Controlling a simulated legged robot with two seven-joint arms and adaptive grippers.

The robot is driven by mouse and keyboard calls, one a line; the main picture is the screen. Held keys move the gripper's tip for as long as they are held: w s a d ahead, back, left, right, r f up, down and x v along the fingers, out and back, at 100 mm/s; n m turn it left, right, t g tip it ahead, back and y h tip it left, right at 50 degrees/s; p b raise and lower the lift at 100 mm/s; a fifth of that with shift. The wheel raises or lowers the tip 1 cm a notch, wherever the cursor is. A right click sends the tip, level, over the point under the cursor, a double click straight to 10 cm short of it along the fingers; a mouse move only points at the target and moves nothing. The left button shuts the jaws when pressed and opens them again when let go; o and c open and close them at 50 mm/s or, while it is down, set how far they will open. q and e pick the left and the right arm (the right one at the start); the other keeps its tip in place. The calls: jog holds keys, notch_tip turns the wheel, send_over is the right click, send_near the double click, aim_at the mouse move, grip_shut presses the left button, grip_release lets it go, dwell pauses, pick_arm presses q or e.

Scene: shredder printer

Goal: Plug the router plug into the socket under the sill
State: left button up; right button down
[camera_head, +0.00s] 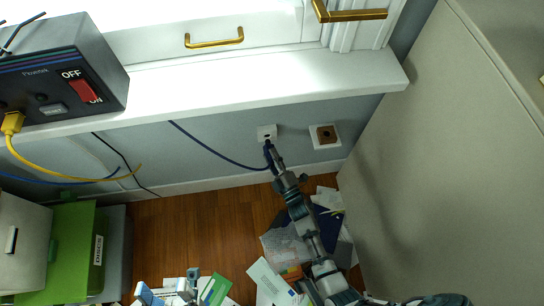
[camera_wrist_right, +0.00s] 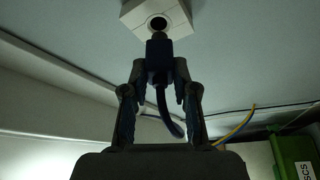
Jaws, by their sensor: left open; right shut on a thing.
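The white socket (camera_head: 266,131) is on the grey wall under the sill (camera_head: 240,88). In the right wrist view the socket (camera_wrist_right: 140,14) shows a dark round hole. My right gripper (camera_head: 270,155) is just below it in the head view, shut on the dark blue router plug (camera_wrist_right: 158,48). The plug's tip is at the lower edge of the hole, and part of the hole shows above it. I cannot tell whether the tip touches or enters. The plug's blue cable (camera_head: 215,151) runs up left to the sill. My left gripper (camera_head: 168,291) is open, low, away from the wall.
A brown-centred outlet (camera_head: 325,136) is right of the socket. The black router box (camera_head: 62,72) with a red switch stands on the sill. A large beige cabinet (camera_head: 440,150) closes off the right side. Papers (camera_head: 270,282) litter the wooden floor; a green binder (camera_head: 72,250) is at left.

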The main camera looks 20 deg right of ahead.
jog(key=shift+d, duration=0.1)
dwell(0.3)
jog(key=shift+w, duration=0.2)
jog(key=shift+w+d+b, duration=0.25)
jog(key=shift+w+b, duration=0.05)
jog(key=shift+w, duration=0.4)
jog(key=shift+w+d+b, duration=0.2)
jog(key=shift+w+b, duration=0.1)
jog(key=shift+w, duration=0.4)
jog(key=c, duration=0.8)
grip_release()
